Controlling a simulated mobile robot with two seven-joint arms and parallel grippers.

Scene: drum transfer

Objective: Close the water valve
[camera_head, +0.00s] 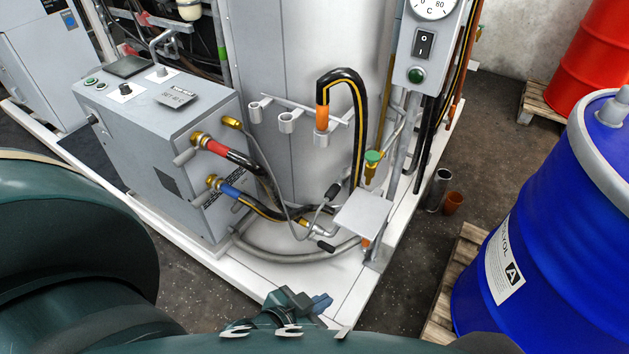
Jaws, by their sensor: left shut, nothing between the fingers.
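A small valve with a green handle (373,157) and a brass body stands on a pipe beside the grey control post, above a small grey plate. Two black-ended levers, an upper one (333,191) and a lower one (325,246), sit by the metal pipe fittings left of that plate. I cannot tell which of these is the water valve. My left gripper (318,303) is at the bottom middle, near the front edge of the white base frame. It is shut and empty, and apart from the valves and levers. My right gripper is not in view.
A grey machine box (165,140) with red-marked and blue-marked hoses stands at the left. A black-and-yellow hose (355,110) arches in front of the tank (290,60). A blue drum (550,230) is close at the right. Dark floor lies between drum and frame.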

